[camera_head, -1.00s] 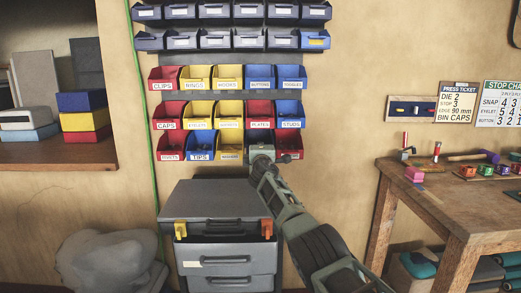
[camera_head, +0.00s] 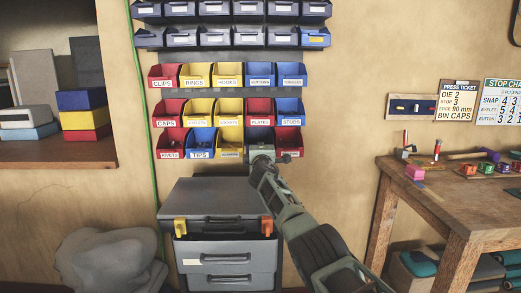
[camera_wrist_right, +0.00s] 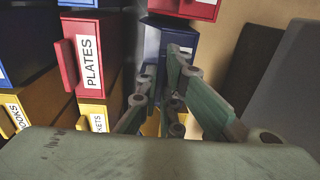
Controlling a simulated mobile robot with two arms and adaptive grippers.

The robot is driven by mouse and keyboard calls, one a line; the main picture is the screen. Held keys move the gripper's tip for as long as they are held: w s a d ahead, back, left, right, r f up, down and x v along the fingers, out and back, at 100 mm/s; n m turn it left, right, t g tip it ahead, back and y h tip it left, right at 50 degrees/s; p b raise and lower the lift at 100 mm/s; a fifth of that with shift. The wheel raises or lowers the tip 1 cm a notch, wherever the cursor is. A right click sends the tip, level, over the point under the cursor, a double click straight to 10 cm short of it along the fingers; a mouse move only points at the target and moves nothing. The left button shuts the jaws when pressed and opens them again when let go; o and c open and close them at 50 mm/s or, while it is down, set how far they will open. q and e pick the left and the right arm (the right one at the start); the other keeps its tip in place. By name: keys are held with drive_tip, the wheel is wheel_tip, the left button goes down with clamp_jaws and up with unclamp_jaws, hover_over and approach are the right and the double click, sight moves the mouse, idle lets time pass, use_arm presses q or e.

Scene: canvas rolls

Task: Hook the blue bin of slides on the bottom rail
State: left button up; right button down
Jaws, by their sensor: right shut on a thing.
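The blue bin (camera_head: 260,133) is in the bottom row of the wall rack, in the fourth place, between the yellow bin (camera_head: 230,137) and a red bin (camera_head: 290,139). My right gripper (camera_head: 262,152) is at its front and hides its lower part and label. In the wrist view the blue bin (camera_wrist_right: 152,46) has a white label, and my right gripper (camera_wrist_right: 168,88) is shut on it. Whether its back lip sits on the rail cannot be seen. My left gripper is not in view.
The red PLATES bin (camera_head: 260,108) hangs just above. The blue TIPS bin (camera_head: 201,140) is farther left in the bottom row. A grey drawer cabinet (camera_head: 222,200) stands below the rack. A wooden workbench (camera_head: 455,205) is at the right.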

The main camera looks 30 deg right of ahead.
drive_tip(key=c, duration=1.8)
unclamp_jaws()
drive_tip(key=shift+c, duration=0.2)
drive_tip(key=shift+s+a, duration=0.15)
drive_tip(key=v, duration=0.7)
drive_tip(key=shift+s, duration=0.35)
drive_tip(key=shift+a, duration=0.1)
